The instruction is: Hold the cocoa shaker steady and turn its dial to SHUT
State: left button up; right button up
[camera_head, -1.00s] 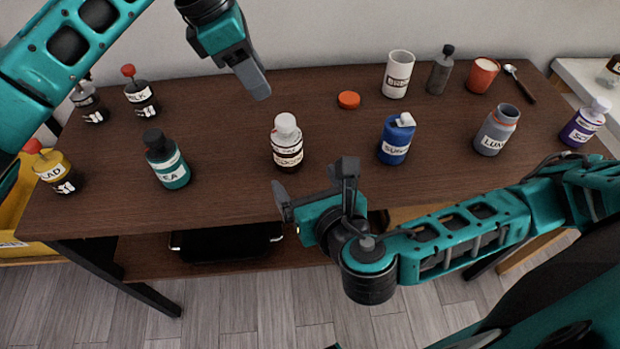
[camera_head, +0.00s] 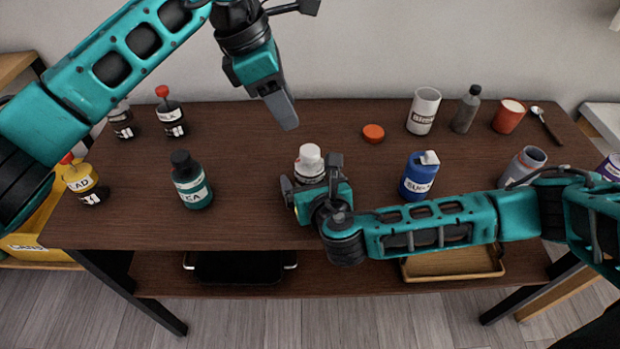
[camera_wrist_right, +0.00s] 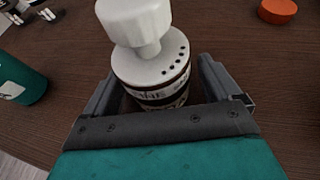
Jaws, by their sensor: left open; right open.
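The cocoa shaker (camera_head: 309,160) stands upright on the dark wooden table, with a white knob on top and a dark body with a pale label. My right gripper (camera_head: 313,178) is open at its near side and hides its lower part in the head view. In the right wrist view the shaker (camera_wrist_right: 160,72) stands between the two open fingers, with dark holes in its white lid. I cannot tell whether either finger touches it. My left gripper (camera_head: 287,110) is open above the table, pointing down, up and to the left of the shaker. I cannot read any SHUT mark.
A teal bottle (camera_head: 191,180) stands left of the shaker and a blue jar (camera_head: 419,176) to its right. An orange lid (camera_head: 373,133) lies behind. A white cup (camera_head: 424,111), grey bottle (camera_head: 466,110) and red cup (camera_head: 509,116) stand at the back right.

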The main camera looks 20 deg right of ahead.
aim_at(310, 150)
jog(key=shift+c, duration=0.4)
jog(key=c, duration=1.1)
jog(key=shift+o, duration=0.2)
dwell(0.3)
pick_arm(q)
jog(key=shift+o, duration=1.4)
jog(key=shift+d+r, duration=0.1)
jog(key=shift+d, duration=0.1)
jog(key=shift+o, duration=0.5)
jog(key=d+m, duration=0.1)
jog(key=r+m+y, duration=0.1)
jog(key=d+y, duration=0.1)
jog(key=shift+s+d+r+m, duration=0.15)
jog(key=shift+s+d+m, duration=0.1)
jog(key=shift+d+m, duration=0.15)
jog(key=f, duration=0.3)
jog(key=f+m+y, duration=0.1)
jog(key=f, duration=0.3)
jog(key=d+f+y, duration=0.1)
jog(key=f, duration=0.2)
jog(key=shift+f+m+t, duration=0.2)
jog(key=shift+m+t, duration=0.1)
jog(key=shift+m, duration=0.1)
